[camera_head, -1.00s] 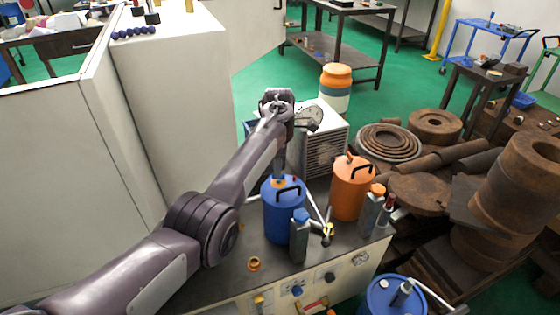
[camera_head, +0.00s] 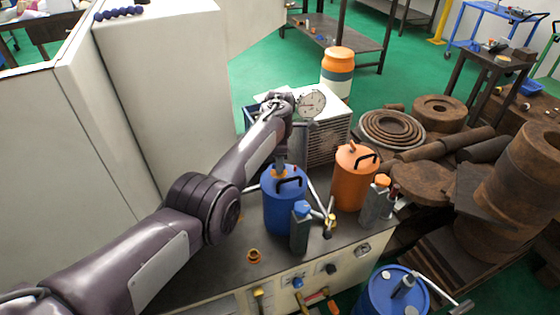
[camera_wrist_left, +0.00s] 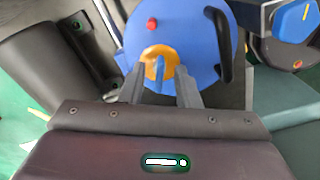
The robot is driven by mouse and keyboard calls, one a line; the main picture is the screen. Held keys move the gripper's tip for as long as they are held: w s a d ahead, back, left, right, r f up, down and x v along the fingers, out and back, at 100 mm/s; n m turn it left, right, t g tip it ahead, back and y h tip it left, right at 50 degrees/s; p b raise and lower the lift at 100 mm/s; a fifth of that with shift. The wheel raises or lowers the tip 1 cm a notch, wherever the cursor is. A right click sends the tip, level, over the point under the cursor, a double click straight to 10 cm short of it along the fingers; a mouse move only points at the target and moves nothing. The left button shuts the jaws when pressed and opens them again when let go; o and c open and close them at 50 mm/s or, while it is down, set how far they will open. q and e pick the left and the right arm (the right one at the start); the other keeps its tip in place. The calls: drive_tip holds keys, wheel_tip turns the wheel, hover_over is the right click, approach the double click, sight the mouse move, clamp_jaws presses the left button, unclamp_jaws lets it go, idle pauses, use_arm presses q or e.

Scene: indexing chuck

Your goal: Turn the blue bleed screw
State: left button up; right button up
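A blue canister (camera_head: 284,205) with a black handle stands on the grey bench. In the left wrist view, its blue top (camera_wrist_left: 185,25) carries an orange round collar (camera_wrist_left: 150,53) with a small upright blue wing (camera_wrist_left: 159,68) in it, which looks like the blue bleed screw. My left gripper (camera_wrist_left: 160,78) points down at it. Its two fingers are apart on either side of the wing, with gaps visible; I cannot tell how far down they reach. In the head view, my left gripper (camera_head: 280,163) is over the canister's top and hides the screw. My right gripper is not in view.
An orange canister (camera_head: 353,178), grey bottles (camera_head: 301,232) and a round dial gauge (camera_head: 312,104) stand close by. A loose orange ring (camera_head: 254,256) lies on the bench. Knobs, one of them blue (camera_head: 297,282), line the bench front. A white cabinet wall (camera_head: 165,90) rises at left.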

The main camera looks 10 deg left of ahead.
use_arm(q)
drive_tip(key=c, duration=0.5)
clamp_jaws()
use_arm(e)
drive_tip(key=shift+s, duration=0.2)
